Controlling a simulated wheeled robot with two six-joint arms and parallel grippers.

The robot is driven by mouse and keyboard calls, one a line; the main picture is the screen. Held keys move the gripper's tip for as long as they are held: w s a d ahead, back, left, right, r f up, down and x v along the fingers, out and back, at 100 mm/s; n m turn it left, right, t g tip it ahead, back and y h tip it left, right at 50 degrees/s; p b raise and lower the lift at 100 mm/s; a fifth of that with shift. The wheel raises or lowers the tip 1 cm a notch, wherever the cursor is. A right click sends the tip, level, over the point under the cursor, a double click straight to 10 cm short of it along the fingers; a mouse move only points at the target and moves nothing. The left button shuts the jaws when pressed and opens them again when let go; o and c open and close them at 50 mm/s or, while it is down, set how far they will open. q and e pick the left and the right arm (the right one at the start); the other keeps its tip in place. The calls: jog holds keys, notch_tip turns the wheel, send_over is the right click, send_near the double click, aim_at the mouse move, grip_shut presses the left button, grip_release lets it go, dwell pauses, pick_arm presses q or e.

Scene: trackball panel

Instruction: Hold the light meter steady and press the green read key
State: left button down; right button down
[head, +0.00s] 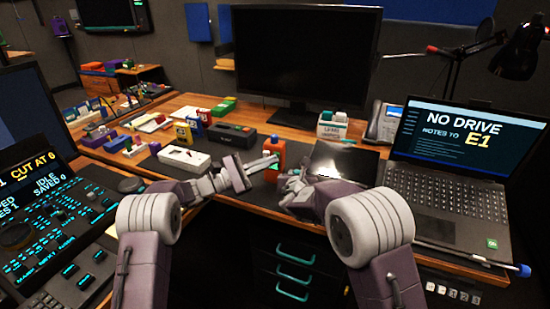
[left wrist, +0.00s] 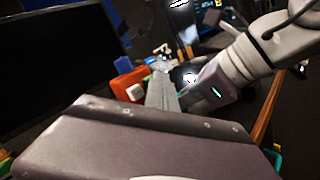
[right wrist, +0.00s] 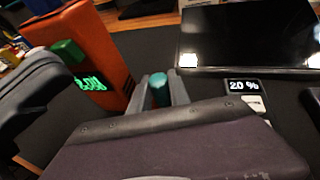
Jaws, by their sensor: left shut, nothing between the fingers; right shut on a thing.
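The orange light meter (head: 278,148) stands upright at the middle of the desk edge. In the right wrist view the light meter (right wrist: 103,50) shows a lit green display and a green key (right wrist: 68,50) sticking out of its face. My left gripper (head: 275,159) is shut and empty, its tip in front of the meter; whether it touches cannot be told. It also shows dark at the left of the right wrist view (right wrist: 45,85). My right gripper (head: 285,196) is shut on a small teal knob (right wrist: 158,90), right of the meter and apart from it.
A small percent readout (right wrist: 244,86) lies beside the teal knob. A dark glossy panel (head: 342,160) lies behind my right gripper. A white box (head: 184,158) and a black box (head: 232,135) stand to the left. The laptop (head: 465,165) is at the right, the monitor (head: 305,60) behind.

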jog(key=shift+f, duration=0.1)
pick_arm(q)
jog(key=shift+s+a, duration=0.3)
jog(key=shift+s, duration=0.5)
jog(key=s, duration=0.1)
jog(key=s+a, duration=0.1)
jog(key=s, duration=0.2)
jog(key=shift+s+a, duration=0.3)
jog(key=shift+s, duration=0.1)
dwell(0.5)
jog(key=s+a+r, duration=0.1)
jog(key=s+a, duration=0.2)
jog(key=a, duration=0.4)
jog(key=shift+s+r, duration=0.2)
jog(key=shift+r, duration=0.2)
jog(key=shift+a, duration=0.1)
